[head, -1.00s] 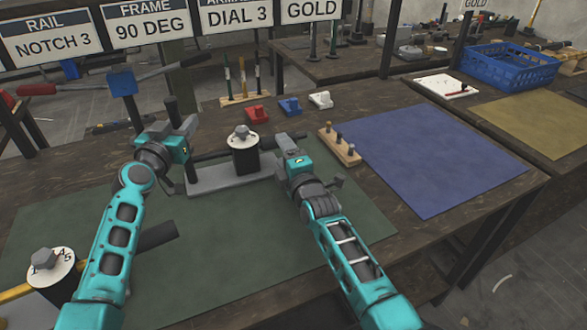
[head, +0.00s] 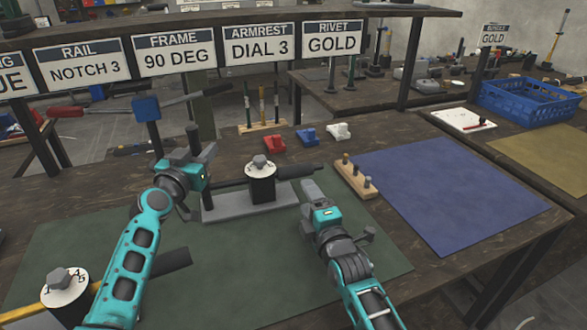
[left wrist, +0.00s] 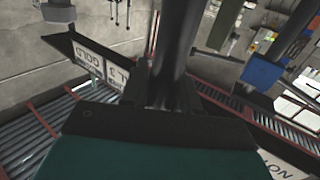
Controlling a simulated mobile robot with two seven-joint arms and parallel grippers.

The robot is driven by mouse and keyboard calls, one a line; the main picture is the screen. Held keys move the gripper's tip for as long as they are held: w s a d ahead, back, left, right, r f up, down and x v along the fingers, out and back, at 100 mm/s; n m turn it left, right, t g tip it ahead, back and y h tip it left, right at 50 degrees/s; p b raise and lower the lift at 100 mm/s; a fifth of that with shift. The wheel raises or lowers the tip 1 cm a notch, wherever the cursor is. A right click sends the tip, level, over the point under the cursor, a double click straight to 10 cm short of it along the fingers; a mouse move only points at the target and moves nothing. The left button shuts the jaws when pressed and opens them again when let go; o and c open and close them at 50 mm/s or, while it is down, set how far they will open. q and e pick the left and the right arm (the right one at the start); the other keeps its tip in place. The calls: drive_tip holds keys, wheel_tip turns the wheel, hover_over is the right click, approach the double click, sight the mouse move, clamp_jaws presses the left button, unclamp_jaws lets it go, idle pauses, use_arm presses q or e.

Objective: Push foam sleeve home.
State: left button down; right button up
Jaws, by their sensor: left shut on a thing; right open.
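A dark foam sleeve (head: 294,173) lies along the rod to the right of the black dial block (head: 262,187). Its left end appears to meet the block, though any gap is too small to tell. A thinner dark tip shows at its right end. My left gripper (head: 196,160) is shut on an upright dark post (head: 194,141) at the left end of the rod; this dark tube also fills the jaws in the left wrist view (left wrist: 177,45). My right gripper (head: 310,190) is open and empty, in front of the sleeve and apart from it.
A wooden peg holder (head: 356,181) stands right of the right gripper. Red, blue and white clips (head: 307,136) lie behind. The blue mat (head: 440,190) is clear.

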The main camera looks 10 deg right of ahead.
use_arm(q)
drive_tip(key=c, duration=1.2)
unclamp_jaws()
drive_tip(key=shift+r, duration=0.15)
drive_tip(key=o, duration=0.4)
